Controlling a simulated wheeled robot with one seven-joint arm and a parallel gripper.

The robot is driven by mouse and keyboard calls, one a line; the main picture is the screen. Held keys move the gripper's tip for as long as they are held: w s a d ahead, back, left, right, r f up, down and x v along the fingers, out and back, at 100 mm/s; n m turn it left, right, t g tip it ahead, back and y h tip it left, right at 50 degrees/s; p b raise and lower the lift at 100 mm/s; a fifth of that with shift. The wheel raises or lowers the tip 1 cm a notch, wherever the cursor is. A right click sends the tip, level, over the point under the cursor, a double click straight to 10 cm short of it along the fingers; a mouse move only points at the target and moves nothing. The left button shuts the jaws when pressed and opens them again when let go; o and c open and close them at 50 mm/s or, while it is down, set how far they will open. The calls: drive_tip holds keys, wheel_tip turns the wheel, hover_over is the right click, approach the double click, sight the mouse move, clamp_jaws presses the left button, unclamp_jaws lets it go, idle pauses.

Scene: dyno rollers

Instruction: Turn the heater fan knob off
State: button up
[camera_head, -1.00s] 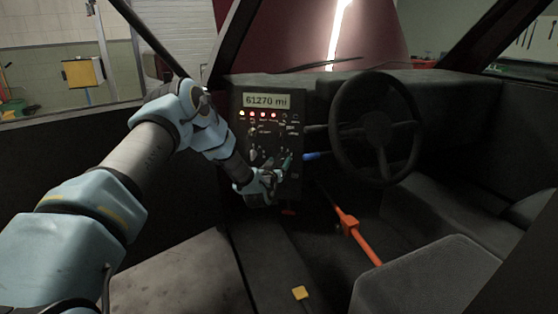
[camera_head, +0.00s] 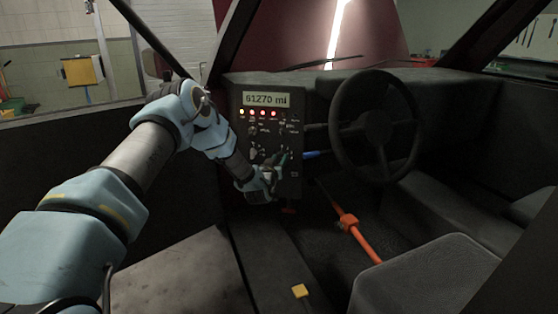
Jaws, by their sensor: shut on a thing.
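A black control panel (camera_head: 294,180) stands upright at the centre of the dashboard, with knobs, several lit indicator lights and a display reading 61270 mi. My gripper (camera_head: 284,160) is at the lower part of this panel, its fingers reaching up against it. The fingers are shut on a small knob there, which they mostly hide. I cannot read the label beside it, so I cannot tell which setting it points to. Other knobs (camera_head: 253,132) show higher on the panel, left of the fingers.
A steering wheel (camera_head: 377,122) stands right of the panel, with a blue lever (camera_head: 311,155) between them. An orange bar (camera_head: 358,237) slants over the floor at the right. Seats (camera_head: 425,280) lie at lower right.

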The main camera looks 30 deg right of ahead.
clamp_jaws()
drive_tip(key=shift+f+b, duration=0.15)
drive_tip(key=shift+b, duration=0.25)
drive_tip(key=n+b, duration=0.3)
drive_tip(key=shift+f, duration=0.2)
drive_tip(key=n+b, duration=0.4)
drive_tip(key=b, duration=0.1)
drive_tip(key=shift+a+n, duration=0.1)
drive_tip(key=shift+n, duration=0.2)
drive_tip(key=n+b, duration=0.3)
drive_tip(key=n, duration=0.1)
drive_tip(key=shift+b, duration=0.35)
drive_tip(key=shift+r+n+b, duration=0.1)
drive_tip(key=shift+n+b, duration=0.75)
drive_tip(key=shift+n, duration=0.35)
